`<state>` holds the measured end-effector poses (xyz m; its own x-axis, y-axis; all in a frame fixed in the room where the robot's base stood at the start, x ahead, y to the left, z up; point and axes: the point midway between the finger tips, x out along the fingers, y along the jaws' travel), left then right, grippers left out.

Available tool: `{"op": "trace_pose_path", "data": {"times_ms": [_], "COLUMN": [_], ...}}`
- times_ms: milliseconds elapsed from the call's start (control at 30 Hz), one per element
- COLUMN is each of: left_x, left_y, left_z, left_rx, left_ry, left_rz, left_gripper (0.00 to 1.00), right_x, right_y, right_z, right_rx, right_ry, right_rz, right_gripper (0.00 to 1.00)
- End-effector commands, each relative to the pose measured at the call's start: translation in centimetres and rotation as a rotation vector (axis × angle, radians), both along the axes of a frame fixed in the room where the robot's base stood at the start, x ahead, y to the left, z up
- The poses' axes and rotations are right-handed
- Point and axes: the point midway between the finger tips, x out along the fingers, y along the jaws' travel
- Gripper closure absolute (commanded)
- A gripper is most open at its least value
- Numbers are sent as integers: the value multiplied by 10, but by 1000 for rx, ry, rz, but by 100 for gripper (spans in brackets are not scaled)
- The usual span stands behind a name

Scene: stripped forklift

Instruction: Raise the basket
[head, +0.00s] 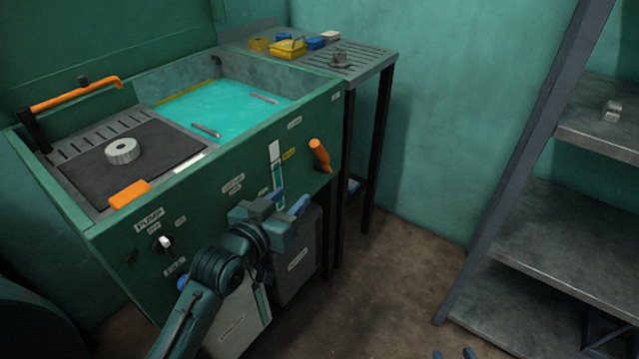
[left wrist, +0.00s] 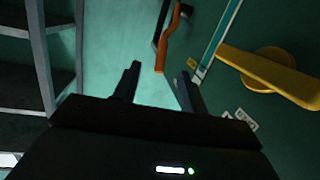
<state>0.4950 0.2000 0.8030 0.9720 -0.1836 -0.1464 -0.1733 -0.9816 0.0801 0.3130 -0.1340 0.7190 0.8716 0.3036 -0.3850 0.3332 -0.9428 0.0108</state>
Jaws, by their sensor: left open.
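A green washer cabinet has a tank of turquoise liquid (head: 225,108). I cannot tell for sure which part is the basket; a slotted grey tray (head: 82,150) with a dark top is level with the rim at the left. An orange-gripped lever (head: 320,155) sticks out of the cabinet's front at the right; it also shows in the left wrist view (left wrist: 165,52). My left gripper (head: 288,202) is open and empty before the front panel, below and left of this lever. The lever appears between and beyond its fingers. My right gripper (head: 453,354) shows only its separated fingertips at the bottom edge.
An orange bar (head: 75,94) and orange block (head: 130,193) flank the tray, which carries a round metal part (head: 122,150). A yellow handle (left wrist: 268,75) is close to my left gripper. A side table (head: 375,68) and grey shelves (head: 560,245) stand right, with open floor between.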

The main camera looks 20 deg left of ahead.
Motion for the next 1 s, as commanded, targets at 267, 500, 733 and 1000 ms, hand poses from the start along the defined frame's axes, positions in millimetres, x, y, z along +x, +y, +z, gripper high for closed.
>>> {"op": "trace_pose_path", "data": {"times_ms": [267,500,733,1000], "left_x": [25,44,91,138], "left_y": [10,8,-1,-10], "left_z": [11,17,16,15], "left_rx": [-48,-52,-53,-52], "left_ry": [-133,-142,-143,-140], "left_rz": [8,9,8,8], "left_gripper": [58,58,58,58], "right_x": [-4,-3,-2,1], "right_y": [6,8,11,14], "right_z": [-24,-24,-34,-42], "right_rx": [13,7,-11,-32], "right_ry": [-63,-66,-64,-77], "right_rz": [23,30,45,60], "right_gripper": [64,64,64,64]}}
